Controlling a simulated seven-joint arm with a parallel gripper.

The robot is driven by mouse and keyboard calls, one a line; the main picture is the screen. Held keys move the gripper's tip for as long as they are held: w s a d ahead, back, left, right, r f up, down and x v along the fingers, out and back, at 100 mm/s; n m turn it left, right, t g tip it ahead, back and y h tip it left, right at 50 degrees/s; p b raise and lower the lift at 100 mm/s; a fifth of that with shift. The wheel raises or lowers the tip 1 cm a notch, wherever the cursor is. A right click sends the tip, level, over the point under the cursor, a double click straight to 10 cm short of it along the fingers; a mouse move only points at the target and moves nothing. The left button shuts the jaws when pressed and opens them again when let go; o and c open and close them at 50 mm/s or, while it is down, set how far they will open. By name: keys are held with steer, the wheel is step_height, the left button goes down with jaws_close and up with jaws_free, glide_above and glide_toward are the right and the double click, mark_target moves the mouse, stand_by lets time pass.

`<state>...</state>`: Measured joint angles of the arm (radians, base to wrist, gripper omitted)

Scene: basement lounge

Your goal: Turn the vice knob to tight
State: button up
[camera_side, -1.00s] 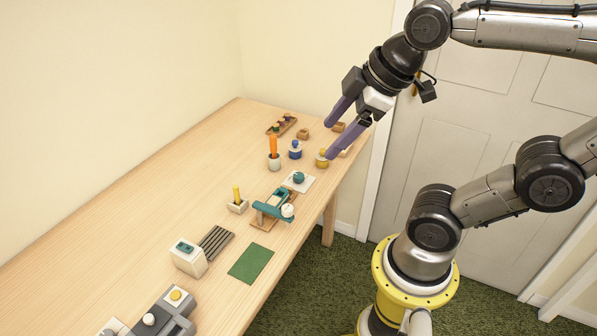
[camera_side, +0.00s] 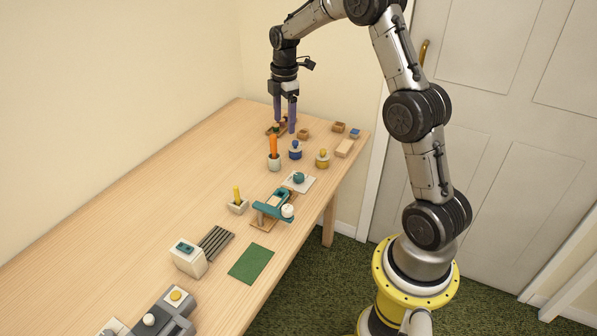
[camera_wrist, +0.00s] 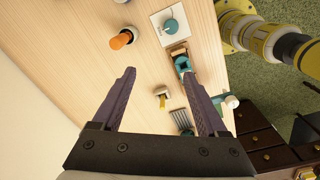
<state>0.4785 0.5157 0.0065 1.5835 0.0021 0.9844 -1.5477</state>
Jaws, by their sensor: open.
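A round teal knob (camera_side: 299,177) sits on a white square plate near the table's right edge; it also shows in the wrist view (camera_wrist: 171,25). Just in front of it stands a teal clamp-like device (camera_side: 270,210) on a wooden base, with a white ball (camera_side: 288,211) at its right end. Which of these is the vice knob, and its setting, I cannot tell. My gripper (camera_side: 285,127) points down, open and empty, at the far end of the table by a wooden tray (camera_side: 270,131). Its purple fingers are spread in the wrist view (camera_wrist: 159,73).
An orange-handled tool (camera_side: 273,146) stands in a cup between my gripper and the teal knob. Blue (camera_side: 295,152) and yellow (camera_side: 322,161) knobbed pots stand nearby. A small yellow-topped holder (camera_side: 237,204) and a green mat (camera_side: 251,264) lie nearer the camera. The table's left side is clear.

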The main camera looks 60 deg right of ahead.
steer(key=m+g, duration=0.1)
glide_toward(299, 175)
steer(key=shift+y, duration=0.3)
step_height(299, 175, down, 8)
steer(key=shift+s+d+f, duration=0.1)
steer(key=shift+f, duration=0.15)
jaws_close()
